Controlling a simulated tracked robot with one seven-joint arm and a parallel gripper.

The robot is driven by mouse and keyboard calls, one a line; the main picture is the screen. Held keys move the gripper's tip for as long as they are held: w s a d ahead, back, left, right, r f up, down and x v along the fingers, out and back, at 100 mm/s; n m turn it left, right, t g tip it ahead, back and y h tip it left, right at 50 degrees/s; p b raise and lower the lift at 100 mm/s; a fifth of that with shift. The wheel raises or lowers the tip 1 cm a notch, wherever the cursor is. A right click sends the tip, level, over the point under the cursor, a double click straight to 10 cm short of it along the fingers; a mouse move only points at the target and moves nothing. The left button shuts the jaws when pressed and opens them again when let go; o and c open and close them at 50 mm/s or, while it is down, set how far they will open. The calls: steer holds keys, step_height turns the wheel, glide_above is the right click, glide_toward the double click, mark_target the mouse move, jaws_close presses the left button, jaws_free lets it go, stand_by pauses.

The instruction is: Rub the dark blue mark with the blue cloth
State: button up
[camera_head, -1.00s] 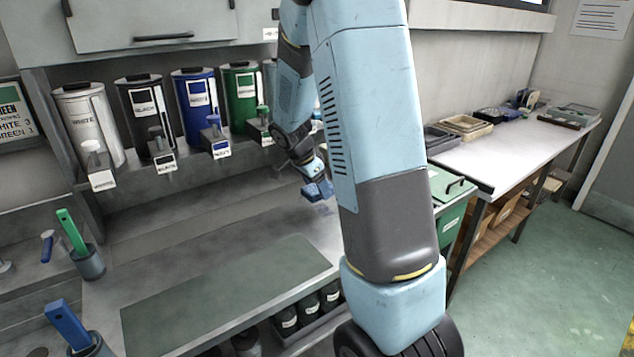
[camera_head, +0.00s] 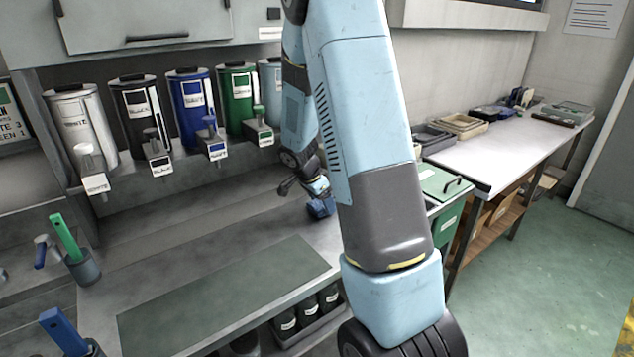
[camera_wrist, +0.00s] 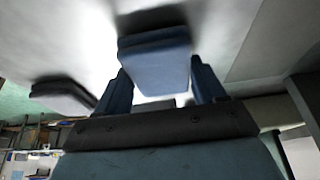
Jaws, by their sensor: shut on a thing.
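The blue cloth (camera_wrist: 155,66) is a folded, block-like pad held between the two blue fingers of my gripper (camera_wrist: 160,85) in the wrist view. In the head view the cloth (camera_head: 321,207) is a small blue shape low over the grey worktop, at its right end. My gripper (camera_head: 318,190) is just above it, partly behind my arm. I cannot tell whether the cloth touches the surface. I cannot make out the dark blue mark; the cloth or my arm may hide it. A dark patch beside the cloth in the wrist view looks like shadow.
White, black, navy and green dispensers (camera_head: 238,95) line the back of the worktop (camera_head: 180,230). A dark grey pad (camera_wrist: 62,95) lies left of the fingers in the wrist view. A green bin (camera_head: 440,185) stands right of my arm. Brush cups (camera_head: 83,268) stand at left.

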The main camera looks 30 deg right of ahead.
steer(key=shift+w+d+f, duration=0.1)
steer(key=shift+d+f, duration=0.05)
steer(key=shift+d, duration=0.4)
steer(key=shift+a+f, duration=0.1)
steer(key=shift+a, duration=0.3)
steer(key=shift+s+a, duration=0.2)
steer(key=shift+a, duration=0.5)
steer(key=shift+s+a, duration=0.15)
steer(key=shift+a, duration=0.5)
steer(key=shift+a+r, duration=0.1)
steer(key=shift+r, duration=3.95)
